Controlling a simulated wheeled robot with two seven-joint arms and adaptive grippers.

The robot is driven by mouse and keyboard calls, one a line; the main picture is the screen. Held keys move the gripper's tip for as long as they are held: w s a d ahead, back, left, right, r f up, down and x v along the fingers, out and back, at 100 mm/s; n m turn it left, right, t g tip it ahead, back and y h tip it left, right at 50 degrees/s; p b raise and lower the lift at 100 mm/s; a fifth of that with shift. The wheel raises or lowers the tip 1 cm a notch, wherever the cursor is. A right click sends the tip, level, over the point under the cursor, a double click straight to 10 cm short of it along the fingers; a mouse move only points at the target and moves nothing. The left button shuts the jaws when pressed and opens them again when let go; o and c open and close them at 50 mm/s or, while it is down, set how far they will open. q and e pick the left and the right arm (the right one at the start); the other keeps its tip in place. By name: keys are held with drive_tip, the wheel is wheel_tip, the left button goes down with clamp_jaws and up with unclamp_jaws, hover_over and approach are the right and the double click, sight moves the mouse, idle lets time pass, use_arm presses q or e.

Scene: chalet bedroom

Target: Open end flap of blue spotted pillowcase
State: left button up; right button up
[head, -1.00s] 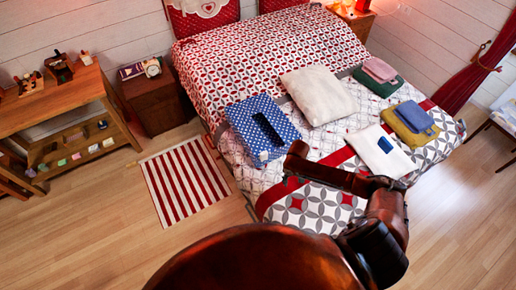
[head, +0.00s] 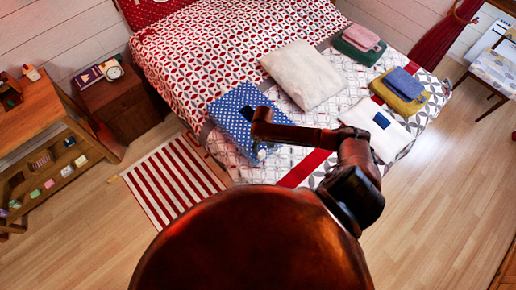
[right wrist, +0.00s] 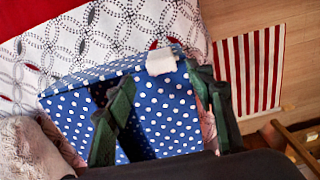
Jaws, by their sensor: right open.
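The blue spotted pillowcase (head: 233,103) lies on the near left part of the bed, blue with white dots. It also fills the middle of the right wrist view (right wrist: 172,120), with a small white piece (right wrist: 161,61) at its edge. A dark patch shows on its top, partly behind a finger. My right gripper (head: 259,143) is over its near end, partly hidden by my forearm. In the right wrist view its two dark green fingers (right wrist: 163,85) are apart with nothing clearly held between them. Whether they touch the cloth I cannot tell. My left gripper is not in view.
A cream pillow (head: 303,74) lies right of the pillowcase. A white cloth (head: 388,145) with a small blue item, and folded yellow (head: 398,94) and green (head: 357,50) cloths, lie further right. A striped rug (head: 172,180) and nightstand (head: 120,100) stand left of the bed.

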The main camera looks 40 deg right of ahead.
sight(262, 152)
wheel_tip(262, 152, down, 3)
drive_tip(key=shift+s+a+r, duration=0.1)
drive_tip(key=shift+a+r, duration=0.05)
drive_tip(key=shift+r, duration=0.05)
drive_tip(key=f, duration=0.2)
drive_tip(key=shift+w+f, duration=0.2)
drive_tip(key=shift+f, duration=0.95)
drive_tip(key=shift+s, duration=0.1)
drive_tip(key=c, duration=1.1)
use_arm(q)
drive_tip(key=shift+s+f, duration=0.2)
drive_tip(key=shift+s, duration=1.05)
use_arm(e)
clamp_jaws()
